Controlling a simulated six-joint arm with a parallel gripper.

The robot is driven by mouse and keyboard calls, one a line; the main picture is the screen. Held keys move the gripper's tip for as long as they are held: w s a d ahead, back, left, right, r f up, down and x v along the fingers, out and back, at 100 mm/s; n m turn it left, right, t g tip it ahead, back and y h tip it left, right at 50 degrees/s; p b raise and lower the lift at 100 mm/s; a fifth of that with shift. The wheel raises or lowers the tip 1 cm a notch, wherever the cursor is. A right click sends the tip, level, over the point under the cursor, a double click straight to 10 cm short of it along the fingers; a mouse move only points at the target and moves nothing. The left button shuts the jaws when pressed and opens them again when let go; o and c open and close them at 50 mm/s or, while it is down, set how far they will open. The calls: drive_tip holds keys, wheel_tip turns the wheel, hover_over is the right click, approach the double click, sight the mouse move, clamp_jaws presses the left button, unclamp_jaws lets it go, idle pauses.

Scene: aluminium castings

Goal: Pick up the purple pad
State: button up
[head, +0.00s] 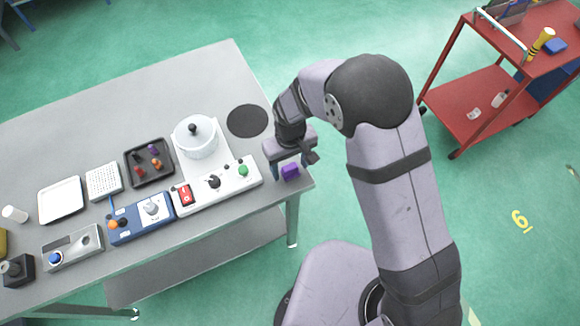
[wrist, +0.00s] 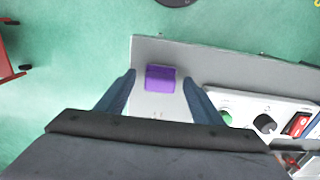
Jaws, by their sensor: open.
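The purple pad (head: 290,171) is a small block lying on the grey table near its right corner. In the wrist view the purple pad (wrist: 160,78) lies between the lines of the two fingers, slightly beyond their tips. My gripper (head: 288,172) is open and empty, above or around the pad; the head view does not show the exact height. In the wrist view both fingers of my gripper (wrist: 160,84) stand apart, one on each side of the pad, with a gap on each side.
A white control panel (head: 228,190) with a red switch, black knob and green button stands left of the pad. Behind it are a white pot (head: 196,138) and a black disc (head: 248,121). The table edge is close by the pad. A red cart (head: 470,112) stands apart at right.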

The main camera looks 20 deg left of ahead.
sight(290, 167)
drive_tip(key=shift+f, duration=0.35)
drive_tip(key=c, duration=1.1)
drive_tip(key=shift+r, duration=0.15)
wheel_tip(290, 167, up, 10)
drive_tip(key=b, duration=0.3)
